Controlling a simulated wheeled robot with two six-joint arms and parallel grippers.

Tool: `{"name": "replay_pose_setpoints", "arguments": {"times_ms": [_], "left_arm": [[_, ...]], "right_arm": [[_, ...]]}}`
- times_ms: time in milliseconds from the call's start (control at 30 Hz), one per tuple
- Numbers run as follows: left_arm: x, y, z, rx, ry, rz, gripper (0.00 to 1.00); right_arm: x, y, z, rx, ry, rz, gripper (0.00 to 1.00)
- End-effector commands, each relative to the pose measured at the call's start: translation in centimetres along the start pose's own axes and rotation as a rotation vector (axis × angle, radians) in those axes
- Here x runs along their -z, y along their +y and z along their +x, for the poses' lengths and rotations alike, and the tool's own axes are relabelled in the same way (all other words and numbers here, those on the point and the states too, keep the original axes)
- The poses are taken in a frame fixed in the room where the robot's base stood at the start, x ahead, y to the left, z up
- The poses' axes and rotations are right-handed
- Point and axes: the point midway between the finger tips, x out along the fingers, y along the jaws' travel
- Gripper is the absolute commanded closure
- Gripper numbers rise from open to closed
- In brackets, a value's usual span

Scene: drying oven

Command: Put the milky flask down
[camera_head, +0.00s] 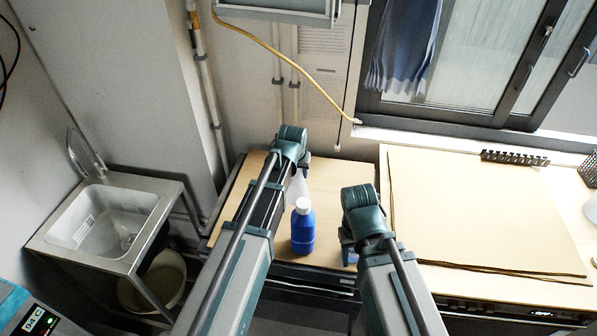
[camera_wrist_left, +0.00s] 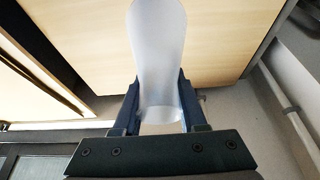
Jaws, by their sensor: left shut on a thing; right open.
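The milky flask (camera_wrist_left: 158,60) is a pale, translucent vessel between the fingers of my left gripper (camera_wrist_left: 158,108) in the left wrist view. My left gripper is shut on it. In the head view part of the flask (camera_head: 297,186) shows beside my left wrist, over the wooden bench top (camera_head: 232,196); I cannot tell whether it touches the surface. My right gripper (camera_head: 348,246) is at the bench's right part, mostly hidden by its own wrist, with nothing seen in it.
A blue bottle with a white cap (camera_head: 302,232) stands on the bench just right of my left arm. A large tan board (camera_head: 470,205) lies on the right-hand bench, with a black rack (camera_head: 515,158) behind it. A sink (camera_head: 110,225) is at the left.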

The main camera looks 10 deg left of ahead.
Motion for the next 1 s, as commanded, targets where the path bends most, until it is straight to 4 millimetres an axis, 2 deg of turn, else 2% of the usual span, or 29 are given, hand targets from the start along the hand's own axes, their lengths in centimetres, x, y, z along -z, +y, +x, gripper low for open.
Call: {"name": "replay_pose_setpoints", "arguments": {"times_ms": [267,367,700,1000], "left_arm": [[0.6,0.0,-1.3,0.000,0.000,0.000,1.00],[1.1,0.0,-2.7,0.000,0.000,0.000,1.00],[3.7,0.0,-9.0,0.000,0.000,0.000,1.00],[4.8,0.0,-11.4,0.000,0.000,0.000,1.00]], "right_arm": [[-0.1,0.1,-1.4,0.000,0.000,0.002,0.50],[-0.2,0.3,-2.9,0.001,0.000,0.005,0.50],[-0.6,0.9,-9.6,0.003,-0.001,0.015,0.50],[-0.8,1.1,-12.3,0.003,-0.002,0.012,0.50]]}}
